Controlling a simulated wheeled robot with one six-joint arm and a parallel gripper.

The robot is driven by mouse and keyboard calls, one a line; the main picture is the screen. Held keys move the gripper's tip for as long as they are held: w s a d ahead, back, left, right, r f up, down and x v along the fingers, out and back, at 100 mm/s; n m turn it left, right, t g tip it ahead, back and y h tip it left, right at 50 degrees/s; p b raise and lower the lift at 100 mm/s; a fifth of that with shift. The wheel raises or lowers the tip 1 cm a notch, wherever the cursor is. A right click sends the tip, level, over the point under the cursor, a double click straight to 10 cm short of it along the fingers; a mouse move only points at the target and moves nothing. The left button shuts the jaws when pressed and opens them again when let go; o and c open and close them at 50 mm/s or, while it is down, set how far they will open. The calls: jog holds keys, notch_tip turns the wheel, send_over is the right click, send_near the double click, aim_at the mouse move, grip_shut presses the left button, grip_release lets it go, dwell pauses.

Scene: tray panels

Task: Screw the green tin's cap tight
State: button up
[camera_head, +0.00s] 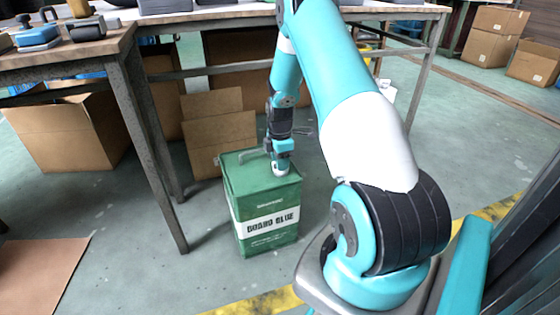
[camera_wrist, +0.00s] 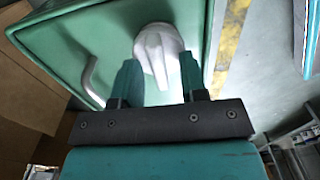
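The green tin (camera_head: 262,213) stands upright on the floor, with a white "BOARD GLUE" label on its side. Its pale, ridged cap (camera_wrist: 157,48) sits at the top of the tin, and a small part of it (camera_head: 280,170) shows below the gripper in the head view. My gripper (camera_head: 281,158) points down over the tin's top. In the wrist view, the two teal fingers (camera_wrist: 161,68) lie on either side of the cap and appear to touch it. A bent metal handle (camera_wrist: 90,80) is on the tin's top, left of the cap. The thread is hidden.
A workbench (camera_head: 150,110) stands behind and left of the tin, with its front leg close by. Cardboard boxes (camera_head: 220,135) stand behind the tin. A yellow floor line (camera_head: 262,302) runs in front.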

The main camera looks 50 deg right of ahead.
grip_shut()
